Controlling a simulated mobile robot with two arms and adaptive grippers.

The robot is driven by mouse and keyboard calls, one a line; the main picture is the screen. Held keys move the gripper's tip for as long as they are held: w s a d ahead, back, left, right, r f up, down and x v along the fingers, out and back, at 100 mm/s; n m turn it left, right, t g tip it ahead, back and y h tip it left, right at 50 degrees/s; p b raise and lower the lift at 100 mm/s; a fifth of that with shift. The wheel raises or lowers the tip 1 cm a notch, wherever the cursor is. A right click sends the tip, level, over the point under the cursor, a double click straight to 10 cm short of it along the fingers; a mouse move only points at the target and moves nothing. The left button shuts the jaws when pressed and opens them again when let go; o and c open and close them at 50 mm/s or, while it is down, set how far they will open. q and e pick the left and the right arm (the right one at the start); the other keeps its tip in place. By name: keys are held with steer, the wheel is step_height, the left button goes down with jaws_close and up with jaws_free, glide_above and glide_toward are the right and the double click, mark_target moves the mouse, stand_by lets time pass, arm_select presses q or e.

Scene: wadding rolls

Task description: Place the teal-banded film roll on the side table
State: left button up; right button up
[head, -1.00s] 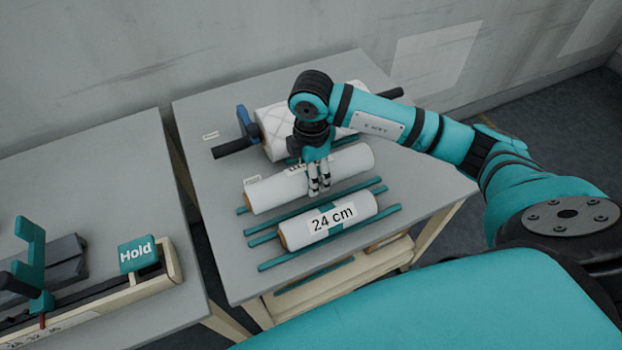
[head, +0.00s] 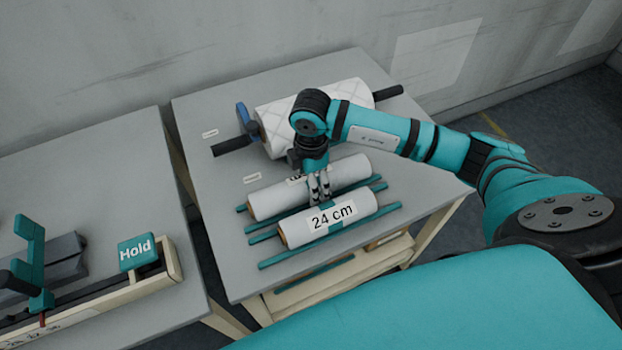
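The teal-banded film roll (head: 292,231) is white, with a teal band behind its "24 cm" label, and lies across teal rails on the right-hand table (head: 222,262). A second white roll (head: 271,201) lies parallel behind it. My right gripper (head: 320,198) points down over this second roll, with its near fingers against the roll's front side, just behind the banded roll. It appears shut on the second roll; the far fingers and most of that roll's label are hidden. My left gripper is out of view.
A large quilted roll (head: 352,96) on a dark bar lies at the back, with a blue upright part (head: 243,114) at its left. On the left table (head: 82,176) stands a long device with a "Hold" sign (head: 136,254). That table's back is clear.

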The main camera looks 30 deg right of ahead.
steer(key=shift+r, duration=0.25)
step_height(320, 180, up, 12)
steer(key=shift+r+b, duration=0.2)
steer(key=shift+b, duration=0.25)
